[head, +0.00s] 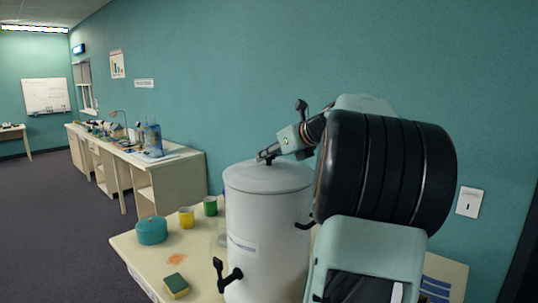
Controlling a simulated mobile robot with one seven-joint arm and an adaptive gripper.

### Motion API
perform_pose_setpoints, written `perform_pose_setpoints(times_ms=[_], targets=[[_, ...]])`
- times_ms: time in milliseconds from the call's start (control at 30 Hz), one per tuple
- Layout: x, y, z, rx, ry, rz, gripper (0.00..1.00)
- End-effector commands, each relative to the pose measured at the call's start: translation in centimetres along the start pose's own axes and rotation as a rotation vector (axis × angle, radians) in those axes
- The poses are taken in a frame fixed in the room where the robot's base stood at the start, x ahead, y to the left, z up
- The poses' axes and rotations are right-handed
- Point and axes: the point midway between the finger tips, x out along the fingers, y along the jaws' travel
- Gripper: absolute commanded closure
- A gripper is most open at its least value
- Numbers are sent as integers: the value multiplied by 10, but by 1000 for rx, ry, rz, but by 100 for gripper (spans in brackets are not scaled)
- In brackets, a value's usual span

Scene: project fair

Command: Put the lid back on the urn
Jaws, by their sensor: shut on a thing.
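The urn (265,240) is a tall pale grey cylinder standing upright on the table, with a black tap low on its front left and a dark side handle on the right. Its lid (245,176) is a grey, shallow dome with a small dark knob, level over the urn's top and lined up with the rim. I cannot tell whether it is fully seated. My gripper (267,157) reaches in from the upper right and is shut on the lid's knob. My arm hides part of the urn's right side and the table there.
The cream table (130,245) also holds a teal lidded pot (151,231), a yellow mug (186,218), a green mug (210,206) and a sponge (176,286), all left of the urn. An orange patch (176,259) marks the tabletop. A cluttered bench (170,176) stands along the wall behind.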

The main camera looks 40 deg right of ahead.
Motion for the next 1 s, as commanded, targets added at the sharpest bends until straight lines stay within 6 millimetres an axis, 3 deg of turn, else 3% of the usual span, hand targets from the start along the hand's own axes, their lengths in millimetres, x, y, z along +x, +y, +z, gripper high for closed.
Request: perform_pose_setpoints(times_ms=[200, 233, 300, 600, 1000], targets=[[2, 0, -3, -2, -2, -1, 100], [2, 0, -3, -2, -2, -1, 72], [2, 0, -2, -2, -2, -1, 67], [0, 0, -4, 0, 1, -1, 67], [-31, 0, -3, -1, 1, -2, 67]])
